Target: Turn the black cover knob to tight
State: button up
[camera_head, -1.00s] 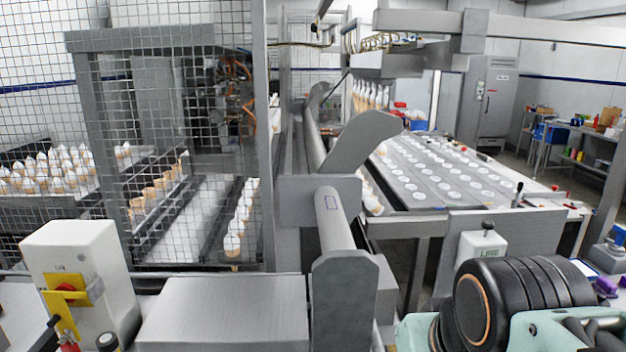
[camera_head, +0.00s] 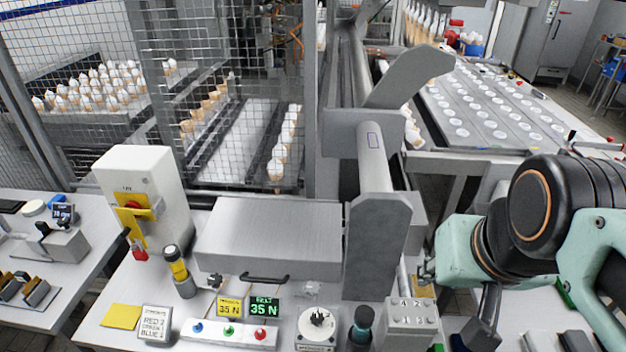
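A small black knob (camera_head: 215,281) sits low at the front left edge of the grey metal cover (camera_head: 270,232), left of a black bar handle (camera_head: 264,278). It is small in this view, and I cannot read its setting or any mark around it. The cover lies flat and looks closed. My teal and black arm is at the right, well apart from the knob. I cannot make out my gripper's fingers in this view.
A white switch box (camera_head: 146,205) with a yellow and red switch stands left of the cover. In front are a black and yellow post (camera_head: 179,272), two displays reading 35 N, a button strip (camera_head: 229,333) and a white dial (camera_head: 317,322). A grey post (camera_head: 377,245) stands right of the cover.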

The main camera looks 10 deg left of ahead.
aim_at(214, 280)
jog(key=u, duration=1.4)
jog(key=i+j+z, duration=0.15)
jog(key=j, duration=0.2)
jog(key=j+z, duration=0.15)
jog(key=j, duration=0.2)
jog(key=k, duration=0.45)
jog(key=i+j+z, duration=0.1)
jog(key=i, duration=0.3)
jog(key=i+j+z, duration=0.15)
jog(key=i+j, duration=0.2)
